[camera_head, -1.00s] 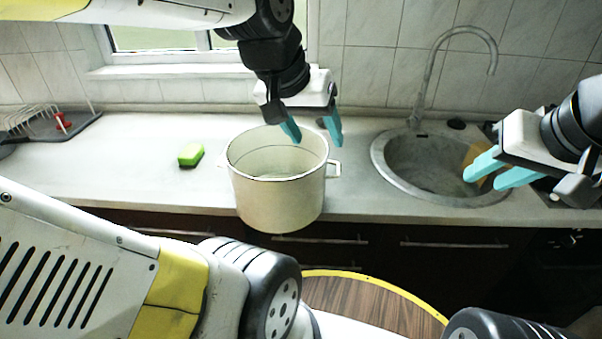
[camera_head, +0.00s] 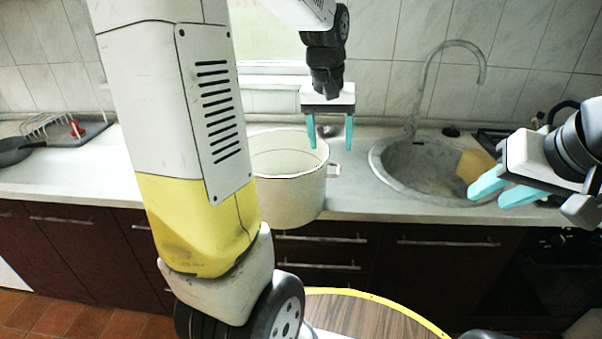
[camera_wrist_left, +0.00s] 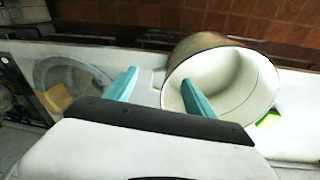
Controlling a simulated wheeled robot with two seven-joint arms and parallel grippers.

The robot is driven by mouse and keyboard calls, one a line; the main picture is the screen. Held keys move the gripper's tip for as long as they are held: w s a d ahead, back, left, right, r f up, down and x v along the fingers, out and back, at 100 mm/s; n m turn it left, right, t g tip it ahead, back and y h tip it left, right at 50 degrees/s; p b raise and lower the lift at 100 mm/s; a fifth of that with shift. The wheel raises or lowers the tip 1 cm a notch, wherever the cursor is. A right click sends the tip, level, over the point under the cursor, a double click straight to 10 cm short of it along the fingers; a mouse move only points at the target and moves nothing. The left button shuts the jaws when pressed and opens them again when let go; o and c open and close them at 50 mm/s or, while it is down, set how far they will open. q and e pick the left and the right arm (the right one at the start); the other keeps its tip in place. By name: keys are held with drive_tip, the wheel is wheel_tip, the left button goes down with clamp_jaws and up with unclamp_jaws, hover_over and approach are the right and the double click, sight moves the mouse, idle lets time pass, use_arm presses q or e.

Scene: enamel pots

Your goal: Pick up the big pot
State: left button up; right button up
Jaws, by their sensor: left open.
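The big cream enamel pot (camera_head: 292,200) stands on the counter near its front edge. Its left part is hidden behind my left arm, and its right handle (camera_head: 333,170) shows. My left gripper (camera_head: 330,132) is open and empty, pointing down over the pot's right side. In the left wrist view the pot (camera_wrist_left: 238,80) lies beyond the gripper (camera_wrist_left: 160,88). One finger overlaps the pot's mouth, the other is outside the rim, and the handle (camera_wrist_left: 158,78) shows between them. I see no contact. My right gripper (camera_head: 505,190) is open and empty near the sink.
A round sink (camera_head: 400,165) with a tall faucet (camera_head: 425,85) is right of the pot, with a yellow sponge (camera_head: 475,165) there. A green sponge (camera_wrist_left: 268,120) is close beside the pot.

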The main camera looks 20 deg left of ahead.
use_arm(q)
drive_tip(key=g, duration=0.2)
hover_over(333, 169)
drive_tip(key=s, duration=0.2)
drive_tip(key=shift+n+y, duration=0.4)
drive_tip(key=f, duration=0.5)
drive_tip(key=shift+w+f, duration=0.25)
drive_tip(key=shift+f, duration=0.15)
drive_tip(key=f, duration=0.2)
drive_tip(key=w+f, duration=0.1)
drive_tip(key=f, duration=0.5)
drive_tip(key=shift+w, duration=0.2)
clamp_jaws()
drive_tip(key=shift+r, duration=0.1)
